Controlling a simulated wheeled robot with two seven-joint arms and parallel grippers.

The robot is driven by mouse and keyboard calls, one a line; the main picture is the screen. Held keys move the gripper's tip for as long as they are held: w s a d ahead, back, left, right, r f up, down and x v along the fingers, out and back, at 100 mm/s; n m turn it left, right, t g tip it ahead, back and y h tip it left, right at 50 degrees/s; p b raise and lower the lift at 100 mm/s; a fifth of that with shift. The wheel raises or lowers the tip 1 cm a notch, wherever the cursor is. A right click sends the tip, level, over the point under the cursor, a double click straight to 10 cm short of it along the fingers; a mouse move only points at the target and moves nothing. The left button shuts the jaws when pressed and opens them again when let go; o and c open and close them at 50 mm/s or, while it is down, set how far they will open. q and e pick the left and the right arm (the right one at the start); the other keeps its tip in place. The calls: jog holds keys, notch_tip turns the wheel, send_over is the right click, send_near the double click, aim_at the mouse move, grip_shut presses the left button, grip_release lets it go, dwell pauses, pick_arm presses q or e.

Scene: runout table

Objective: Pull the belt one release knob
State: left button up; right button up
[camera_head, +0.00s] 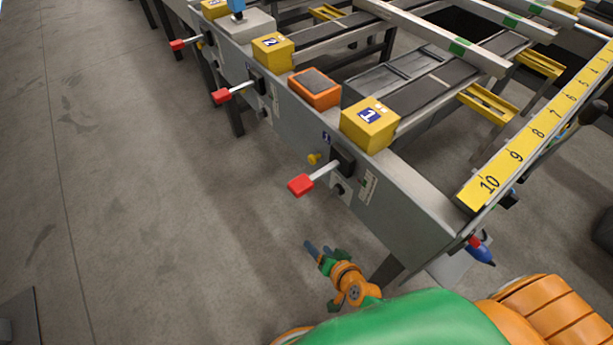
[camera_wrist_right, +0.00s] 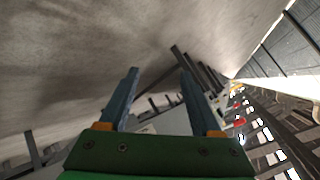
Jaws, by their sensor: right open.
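The yellow box marked 1 (camera_head: 369,124) sits on the edge of the grey machine frame in the head view. Below it, a red-ended lever (camera_head: 301,185) sticks out from a black mount. A small yellow knob (camera_head: 314,159) is on the panel to the upper left of this lever, and a dark round knob (camera_head: 340,188) is to its lower right. I cannot tell which is the release knob. My right gripper (camera_head: 320,249) is open and empty, below the lever and apart from the panel. Its blue fingers also show in the wrist view (camera_wrist_right: 159,72). My left gripper is not in view.
The box marked 2 (camera_head: 272,53) and another red-ended lever (camera_head: 221,96) are farther along the frame. An orange box (camera_head: 314,89) sits between the numbered boxes. A yellow ruler (camera_head: 538,132) runs along the right.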

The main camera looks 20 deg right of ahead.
jog(key=w+r+m+t+b, duration=0.4)
jog(key=w+m+b, duration=0.1)
jog(key=w, duration=0.3)
jog(key=m+t+h+b, duration=0.3)
jog(key=m+t+b, duration=0.1)
jog(key=m+b, duration=0.25)
send_near(314, 163)
jog(key=w+f, duration=0.2)
jog(key=w, duration=0.1)
jog(key=shift+w+d+r+m+p, duration=0.15)
jog(key=shift+w+r+m+p, duration=0.35)
jog(key=shift+w+r, duration=0.55)
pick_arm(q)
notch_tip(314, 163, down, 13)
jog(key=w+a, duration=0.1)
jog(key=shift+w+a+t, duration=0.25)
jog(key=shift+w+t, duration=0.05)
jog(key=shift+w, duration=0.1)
pick_arm(e)
jog(key=w, duration=0.4)
jog(key=shift+w+d+f, duration=0.1)
jog(key=shift+w+f, duration=0.15)
jog(key=shift+w, duration=0.1)
jog(key=shift+c, duration=0.2)
grip_shut()
